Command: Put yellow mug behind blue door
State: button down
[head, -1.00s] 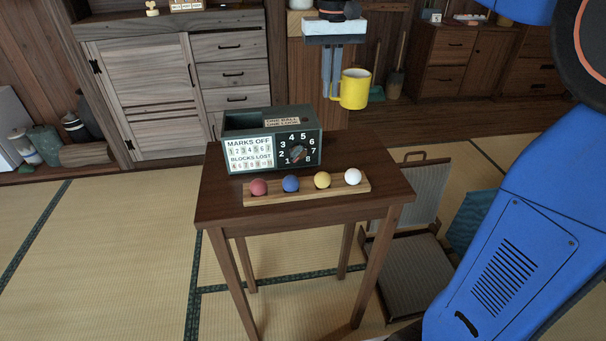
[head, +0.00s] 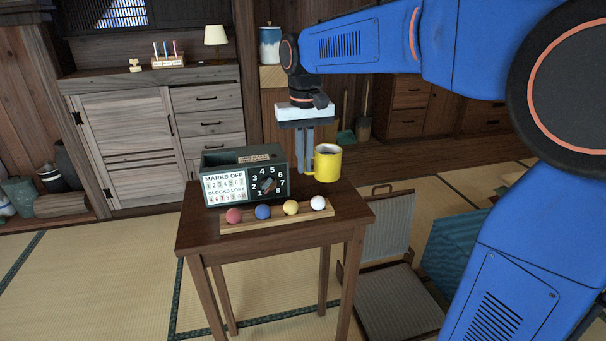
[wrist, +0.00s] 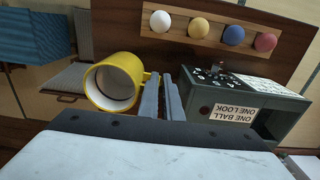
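The yellow mug (head: 327,163) is upright at the back right corner of the small wooden table in the head view. Whether it touches the tabletop, I cannot tell. My gripper (head: 305,168) points down just left of it, its fingers close together on the handle side. In the wrist view my gripper (wrist: 161,98) has its fingers at the handle of the mug (wrist: 113,82), whose open mouth shows. The handle is partly hidden by the fingers. I see no blue door in either view.
The table (head: 345,214) bears a dark dial box (head: 212,162) and a wooden rack (head: 275,219) with red, blue, yellow and white balls. A legless chair (head: 388,250) and a blue box (head: 455,250) stand right of it. A cabinet (head: 130,145) is behind; tatami is clear at left.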

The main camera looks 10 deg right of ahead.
jog(key=shift+f, duration=1.75)
jog(key=shift+f, duration=0.1)
jog(key=c, duration=1.9)
grip_release()
jog(key=shift+c, duration=0.2)
notch_tip(320, 180, up, 12)
jog(key=shift+r, duration=0.1)
